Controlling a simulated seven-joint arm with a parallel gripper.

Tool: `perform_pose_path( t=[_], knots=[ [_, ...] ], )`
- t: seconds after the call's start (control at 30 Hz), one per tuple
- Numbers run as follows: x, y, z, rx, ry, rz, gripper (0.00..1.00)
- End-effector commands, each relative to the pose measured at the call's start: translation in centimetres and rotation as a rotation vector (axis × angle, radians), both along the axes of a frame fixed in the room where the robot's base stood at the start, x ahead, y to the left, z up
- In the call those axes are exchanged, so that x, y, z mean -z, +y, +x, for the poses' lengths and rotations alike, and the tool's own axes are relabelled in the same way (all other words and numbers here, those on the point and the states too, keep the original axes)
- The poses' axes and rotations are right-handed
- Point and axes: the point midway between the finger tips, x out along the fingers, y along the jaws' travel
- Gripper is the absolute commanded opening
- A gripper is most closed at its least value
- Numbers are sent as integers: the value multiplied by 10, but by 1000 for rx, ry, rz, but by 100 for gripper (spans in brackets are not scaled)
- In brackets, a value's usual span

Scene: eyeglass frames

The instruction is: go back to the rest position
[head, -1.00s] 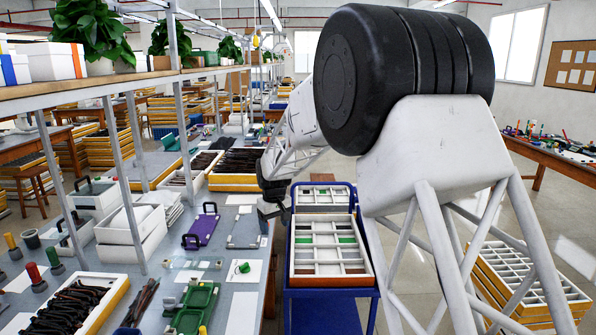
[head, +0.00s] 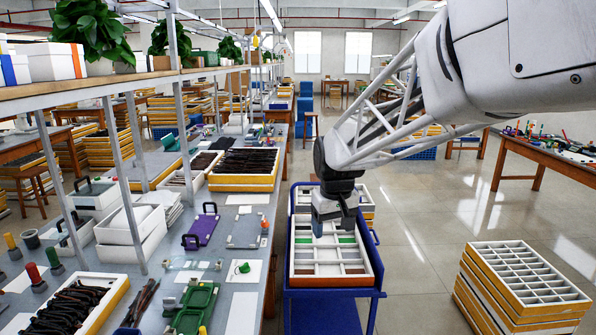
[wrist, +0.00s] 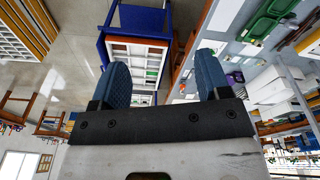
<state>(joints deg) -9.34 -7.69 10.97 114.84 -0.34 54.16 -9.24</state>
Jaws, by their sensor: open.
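My gripper (head: 335,210) hangs in the head view above the far part of a blue cart (head: 330,293). On the cart is a white tray with compartments (head: 330,282), with a few green pieces in it. In the wrist view my gripper (wrist: 163,84) shows two blue fingers set wide apart, with nothing between them. The cart (wrist: 115,20) and its tray (wrist: 135,50) show beyond the fingers. Whether the fingertips clear the tray by much is hard to tell.
A long workbench (head: 240,315) with trays and tools runs along the left, under a shelf (head: 150,80). A stack of compartment trays (head: 520,285) stands on the floor at right. A wooden table (head: 560,160) is behind it. The floor between is clear.

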Motion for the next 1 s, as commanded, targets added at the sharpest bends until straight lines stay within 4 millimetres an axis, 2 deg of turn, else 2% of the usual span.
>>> perform_pose_path(
  t=[0.03, 0.27, 0.5, 0.77, 1.0],
  knots=[
    [-4, -8, -14, 15, -6, 2, 70],
    [-13, -34, -73, 79, -24, 9, 70],
    [-14, -58, -135, 145, -41, 15, 70],
    [-7, -79, -202, 216, -61, 22, 70],
    [7, -93, -261, 282, -79, 29, 70]
  ],
)
